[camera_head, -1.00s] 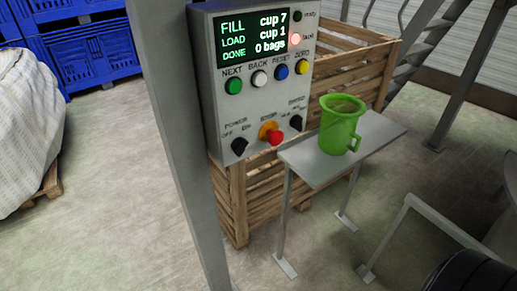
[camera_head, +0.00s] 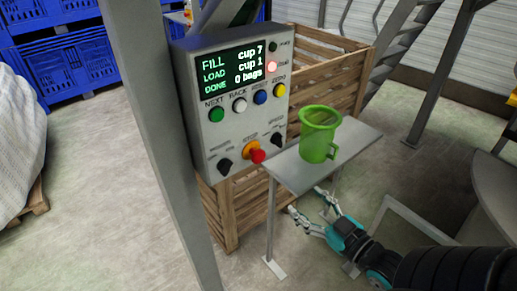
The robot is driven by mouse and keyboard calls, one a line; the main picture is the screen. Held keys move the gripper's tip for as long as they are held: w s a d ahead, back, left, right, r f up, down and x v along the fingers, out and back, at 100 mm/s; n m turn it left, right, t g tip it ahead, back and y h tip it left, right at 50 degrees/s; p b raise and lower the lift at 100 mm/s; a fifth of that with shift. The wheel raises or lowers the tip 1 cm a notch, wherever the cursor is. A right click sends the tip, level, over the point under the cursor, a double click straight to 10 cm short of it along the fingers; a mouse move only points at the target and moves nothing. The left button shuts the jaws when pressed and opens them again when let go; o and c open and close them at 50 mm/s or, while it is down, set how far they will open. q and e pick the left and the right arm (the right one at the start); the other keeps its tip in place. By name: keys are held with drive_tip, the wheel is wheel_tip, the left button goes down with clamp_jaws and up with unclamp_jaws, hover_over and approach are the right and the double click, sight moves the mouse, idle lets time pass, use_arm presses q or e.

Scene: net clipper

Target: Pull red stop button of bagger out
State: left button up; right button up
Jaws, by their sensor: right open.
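The red stop button (camera_head: 258,156) sits on an orange-yellow collar at the lower middle of the bagger's grey control panel (camera_head: 190,95). It sticks out toward the front. The panel's screen (camera_head: 230,67) reads FILL cup 7, LOAD cup 1, DONE 0 bags, and a red lamp (camera_head: 272,66) glows at its right. My right gripper (camera_head: 304,200) is open and empty, below the small shelf and to the lower right of the button, apart from it. My left gripper is not in view.
A green cup (camera_head: 317,136) stands on the small grey shelf (camera_head: 350,148) right of the button. Black knobs (camera_head: 224,166) flank the button. A grey post (camera_head: 160,130) stands left of the panel. A wooden crate (camera_head: 320,75) is behind. Blue crates (camera_head: 60,55) stand at the back left.

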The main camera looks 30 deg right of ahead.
sight(260, 158)
wheel_tip(260, 158, up, 4)
drive_tip(key=a+y, duration=0.1)
drive_tip(key=a, duration=0.1)
drive_tip(key=shift+n+t, duration=0.3)
drive_tip(key=shift+t, duration=0.1)
drive_tip(key=w+p, duration=0.1)
drive_tip(key=w, duration=0.4)
drive_tip(key=w+p, duration=0.1)
drive_tip(key=w, duration=0.5)
drive_tip(key=w+a+p, duration=0.1)
drive_tip(key=w+p, duration=0.1)
drive_tip(key=w, duration=0.3)
drive_tip(key=shift+w+r, duration=0.15)
drive_tip(key=shift+w, duration=0.45)
drive_tip(key=shift+a, duration=0.1)
clamp_jaws()
